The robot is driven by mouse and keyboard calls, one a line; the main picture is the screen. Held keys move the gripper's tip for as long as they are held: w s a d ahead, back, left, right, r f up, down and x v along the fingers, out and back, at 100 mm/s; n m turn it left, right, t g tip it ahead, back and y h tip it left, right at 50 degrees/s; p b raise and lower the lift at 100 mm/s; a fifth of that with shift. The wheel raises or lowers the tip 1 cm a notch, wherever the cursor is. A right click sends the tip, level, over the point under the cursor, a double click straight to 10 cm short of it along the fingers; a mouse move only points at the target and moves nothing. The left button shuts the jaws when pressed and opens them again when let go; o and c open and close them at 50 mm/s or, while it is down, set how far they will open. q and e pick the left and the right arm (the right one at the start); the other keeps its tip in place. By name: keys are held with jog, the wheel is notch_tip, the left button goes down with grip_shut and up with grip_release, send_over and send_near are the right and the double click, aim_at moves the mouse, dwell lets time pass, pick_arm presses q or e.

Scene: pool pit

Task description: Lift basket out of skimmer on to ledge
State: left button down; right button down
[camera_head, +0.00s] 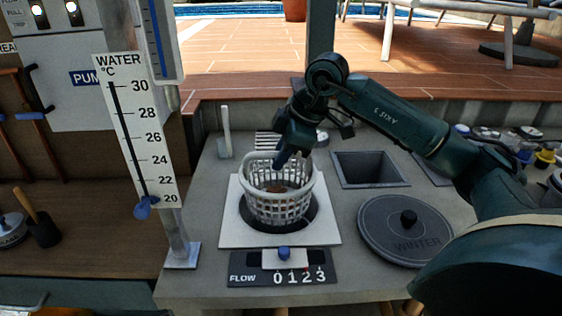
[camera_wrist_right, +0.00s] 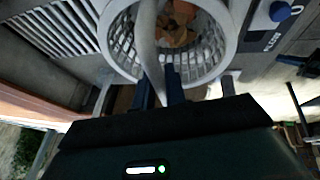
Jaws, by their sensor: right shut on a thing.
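The white lattice basket (camera_head: 278,206) is upright in the round dark opening of the skimmer, with its white square surround (camera_head: 230,232). Its rim and much of its wall stand above the opening. Brown leaves (camera_wrist_right: 178,25) lie inside it. My right gripper (camera_head: 281,164) is at the basket's upper part; in the right wrist view its blue fingers (camera_wrist_right: 166,88) are shut on the pale handle (camera_wrist_right: 147,40). The grey concrete ledge (camera_head: 210,262) surrounds the skimmer. My left gripper is in neither view.
A round grey WINTER lid (camera_head: 405,231) lies right of the skimmer, and a square recess (camera_head: 369,168) is behind it. A FLOW slider panel (camera_head: 283,267) is in front. A WATER temperature post (camera_head: 138,130) stands left. A slotted grate (camera_head: 268,141) is behind the basket.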

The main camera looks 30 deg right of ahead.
jog(key=shift+r+p, duration=1.05)
jog(key=shift+r, duration=0.15)
